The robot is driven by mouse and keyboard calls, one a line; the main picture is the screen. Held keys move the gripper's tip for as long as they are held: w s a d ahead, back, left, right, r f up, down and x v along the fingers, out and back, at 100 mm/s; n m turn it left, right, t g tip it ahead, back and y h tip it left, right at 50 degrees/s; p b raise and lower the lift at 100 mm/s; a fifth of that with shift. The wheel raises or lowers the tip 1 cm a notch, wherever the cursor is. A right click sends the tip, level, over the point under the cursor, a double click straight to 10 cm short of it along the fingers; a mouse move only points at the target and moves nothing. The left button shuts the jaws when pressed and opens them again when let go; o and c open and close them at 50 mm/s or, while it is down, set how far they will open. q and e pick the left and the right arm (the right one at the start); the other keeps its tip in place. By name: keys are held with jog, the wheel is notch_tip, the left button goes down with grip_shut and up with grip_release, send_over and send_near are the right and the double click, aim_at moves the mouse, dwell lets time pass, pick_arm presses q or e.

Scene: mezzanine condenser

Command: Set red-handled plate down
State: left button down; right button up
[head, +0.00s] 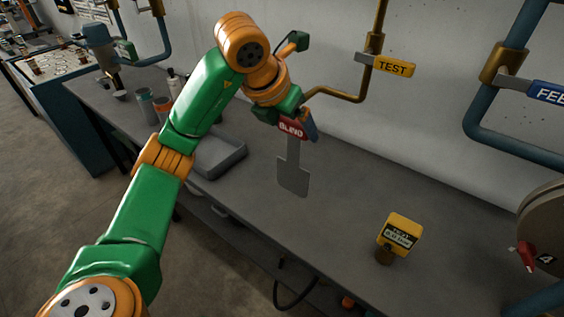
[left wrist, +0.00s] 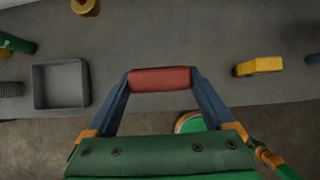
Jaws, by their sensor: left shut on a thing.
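The red-handled plate is a flat grey plate (head: 293,176) on a narrow stem below a red handle (head: 291,129) marked BLIND. My left gripper (head: 300,124) is shut on the red handle, with the plate hanging below it over the grey bench. In the left wrist view, the red handle (left wrist: 160,79) lies across between the two blue fingers, and the plate below it is hidden. I cannot tell for sure whether the plate's lower edge touches the bench. My right gripper is in neither view.
A grey tray (head: 218,155) is on the bench (head: 335,215), left of the plate. A yellow meter (head: 399,232) stands to the right. Behind, a brown pipe carries a yellow TEST tag (head: 393,66). The bench between the plate and meter is clear.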

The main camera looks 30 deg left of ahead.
pick_arm(q)
jog(key=w+a+f+p, duration=0.1)
jog(key=w+a+f, duration=0.1)
jog(key=a+f, duration=0.5)
notch_tip(320, 180, down, 3)
jog(key=shift+w+a+f+p, duration=0.15)
jog(key=shift+w+a+p, duration=0.15)
jog(key=shift+w+p, duration=0.1)
grip_release()
jog(key=v, duration=1.2)
jog(key=shift+b, duration=0.4)
